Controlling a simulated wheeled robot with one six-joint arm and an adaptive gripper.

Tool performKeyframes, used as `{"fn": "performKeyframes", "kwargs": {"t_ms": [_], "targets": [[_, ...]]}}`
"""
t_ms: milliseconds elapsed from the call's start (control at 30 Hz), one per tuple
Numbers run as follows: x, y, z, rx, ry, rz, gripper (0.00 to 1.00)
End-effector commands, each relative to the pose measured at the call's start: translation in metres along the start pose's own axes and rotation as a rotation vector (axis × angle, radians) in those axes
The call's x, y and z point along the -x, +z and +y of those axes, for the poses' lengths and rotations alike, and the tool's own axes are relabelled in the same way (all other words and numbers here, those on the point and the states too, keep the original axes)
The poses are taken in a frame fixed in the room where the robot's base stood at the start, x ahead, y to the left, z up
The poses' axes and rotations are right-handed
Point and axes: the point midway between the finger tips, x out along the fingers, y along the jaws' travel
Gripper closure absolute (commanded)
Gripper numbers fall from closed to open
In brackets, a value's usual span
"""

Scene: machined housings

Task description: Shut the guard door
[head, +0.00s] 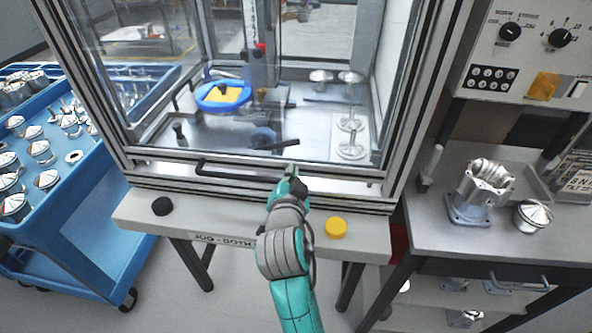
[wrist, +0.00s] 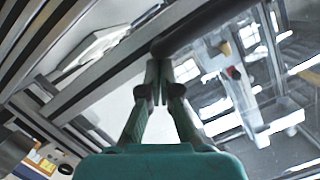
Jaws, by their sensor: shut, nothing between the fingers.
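The guard door (head: 180,80) is a clear pane in a metal frame on the front of the machine enclosure. It is down in the front opening, with its bottom rail near the sill; I cannot tell whether a small gap is left. Its black bar handle (head: 245,174) runs along the bottom rail. My gripper (head: 291,170) is at the right end of the handle, fingers together and empty. In the wrist view the shut fingertips (wrist: 158,66) are close to the dark handle bar (wrist: 195,30); I cannot tell if they touch it.
Inside are a blue round tray (head: 223,98) and metal parts. A black button (head: 162,206) and a yellow button (head: 336,228) sit on the front ledge. A blue cart (head: 95,200) stands left. A bench with a metal housing (head: 484,190) and a control panel stand right.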

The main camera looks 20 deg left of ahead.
Motion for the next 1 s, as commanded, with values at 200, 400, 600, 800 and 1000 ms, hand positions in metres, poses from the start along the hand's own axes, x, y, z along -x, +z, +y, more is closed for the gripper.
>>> {"fn": "performKeyframes", "kwargs": {"t_ms": [200,400,600,800,1000], "targets": [[0.0,0.001,0.0,0.0,0.0,0.0,1.0],[-0.002,0.007,0.004,0.001,0.002,-0.001,1.0],[-0.009,0.037,0.023,0.003,0.005,-0.006,1.0],[-0.011,0.045,0.027,0.001,0.003,-0.005,1.0],[-0.011,0.047,0.028,0.002,0.005,-0.009,1.0]]}}
